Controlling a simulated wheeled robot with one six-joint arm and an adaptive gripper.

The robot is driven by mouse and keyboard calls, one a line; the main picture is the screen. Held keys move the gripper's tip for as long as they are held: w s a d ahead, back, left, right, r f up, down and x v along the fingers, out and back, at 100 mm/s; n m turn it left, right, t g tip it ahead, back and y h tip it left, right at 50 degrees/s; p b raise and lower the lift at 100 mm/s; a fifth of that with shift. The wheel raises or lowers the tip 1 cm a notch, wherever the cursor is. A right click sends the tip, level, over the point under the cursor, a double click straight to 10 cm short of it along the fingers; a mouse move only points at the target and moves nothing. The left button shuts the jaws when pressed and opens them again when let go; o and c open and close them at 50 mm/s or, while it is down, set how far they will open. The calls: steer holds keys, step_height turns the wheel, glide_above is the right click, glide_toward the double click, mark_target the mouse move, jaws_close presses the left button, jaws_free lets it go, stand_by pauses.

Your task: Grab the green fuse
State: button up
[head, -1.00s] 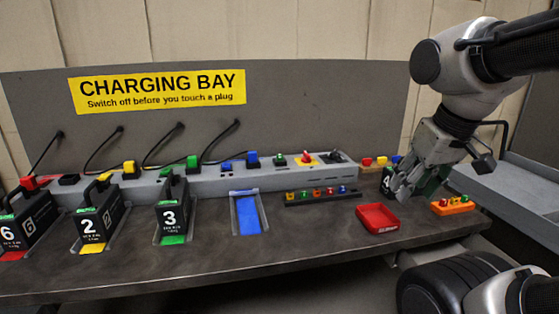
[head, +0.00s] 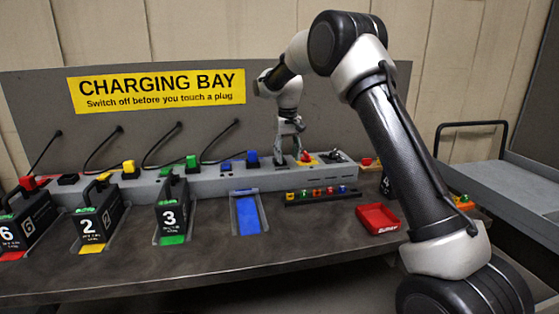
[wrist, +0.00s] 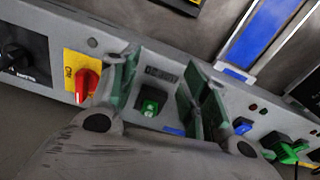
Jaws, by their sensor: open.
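A green fuse (wrist: 150,104), a small green block in a dark socket, sits on the grey charging ledge, below a small dark label. It shows between my fingers in the wrist view. My gripper (head: 287,156) is open, with one finger on each side of the green fuse; in the wrist view (wrist: 162,84) the green-padded fingers are spread and empty. I cannot tell how far the tips are above the ledge. In the head view my gripper hides the fuse.
A red switch on a yellow plate (wrist: 82,75) is close beside one finger. On the other side are a blue plug (wrist: 242,126) and a green plug (wrist: 284,148). A fuse rack (head: 286,200) and a red tray (head: 378,219) lie on the bench.

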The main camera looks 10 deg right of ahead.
steer(key=shift+t, duration=0.3)
steer(key=w, duration=0.2)
steer(key=w+a+r, duration=0.1)
steer(key=w, duration=0.1)
steer(key=shift+w+a+r+m+t, duration=0.1)
steer(key=shift+w+r+m+t, duration=0.15)
steer(key=shift+w+r, duration=0.35)
steer(key=shift+w+r+m+t, duration=0.15)
steer(key=shift+w+r+m, duration=0.2)
steer(key=shift+w, duration=0.3)
steer(key=f, duration=0.2)
steer(key=w+f, duration=0.1)
steer(key=f, duration=0.2)
steer(key=c, duration=0.8)
